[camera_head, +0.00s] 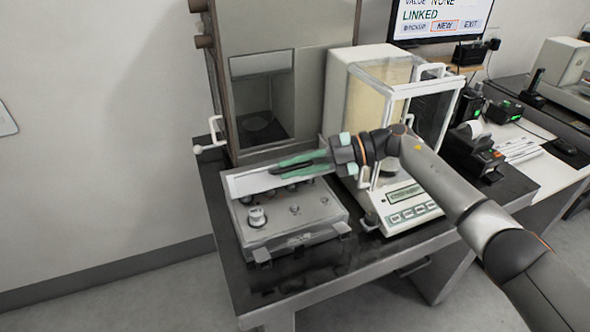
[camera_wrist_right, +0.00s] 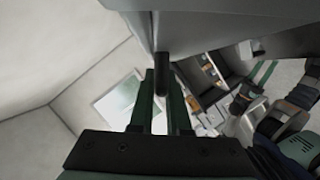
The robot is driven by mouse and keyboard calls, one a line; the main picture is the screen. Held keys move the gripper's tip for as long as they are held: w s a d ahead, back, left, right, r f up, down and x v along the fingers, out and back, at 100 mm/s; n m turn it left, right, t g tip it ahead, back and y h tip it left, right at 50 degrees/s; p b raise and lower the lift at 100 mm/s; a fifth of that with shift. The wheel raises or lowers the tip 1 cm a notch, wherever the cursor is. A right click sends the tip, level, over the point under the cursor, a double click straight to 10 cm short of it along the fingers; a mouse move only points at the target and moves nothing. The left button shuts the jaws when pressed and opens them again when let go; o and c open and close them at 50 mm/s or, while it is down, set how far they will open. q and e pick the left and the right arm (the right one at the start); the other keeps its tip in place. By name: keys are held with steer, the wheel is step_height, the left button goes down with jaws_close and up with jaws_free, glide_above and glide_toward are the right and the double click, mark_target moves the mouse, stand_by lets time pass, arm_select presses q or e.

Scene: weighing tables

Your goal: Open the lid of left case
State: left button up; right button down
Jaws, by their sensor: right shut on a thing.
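The left case (camera_head: 290,237) is a grey box near the front left of the dark table. Its lid (camera_head: 243,184) is raised at the back, so the weights (camera_head: 257,217) inside show. My right gripper (camera_head: 300,163) reaches in from the right with its green fingers along the upper edge of the lid. In the right wrist view the fingers (camera_wrist_right: 160,85) are shut on a dark rounded handle (camera_wrist_right: 161,72) below a large grey surface. My left gripper is not in view.
A white balance with glass doors (camera_head: 412,205) stands right of the case, close under my right arm. A tall grey cabinet (camera_head: 290,25) stands behind. A dark table strip (camera_head: 315,270) is clear in front of the case. Printer and monitor are farther right.

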steer(key=c, duration=0.9)
jaws_free()
steer(key=shift+r, duration=0.25)
step_height(320, 180, up, 3)
steer(key=shift+f, duration=0.1)
steer(key=s+r, duration=0.3)
steer(key=s, duration=0.1)
steer(key=s+r, duration=0.3)
steer(key=s, duration=0.2)
steer(key=s+a+r, duration=0.1)
steer(key=s+r, duration=0.2)
steer(key=s, duration=0.2)
steer(key=shift+r+b, duration=0.35)
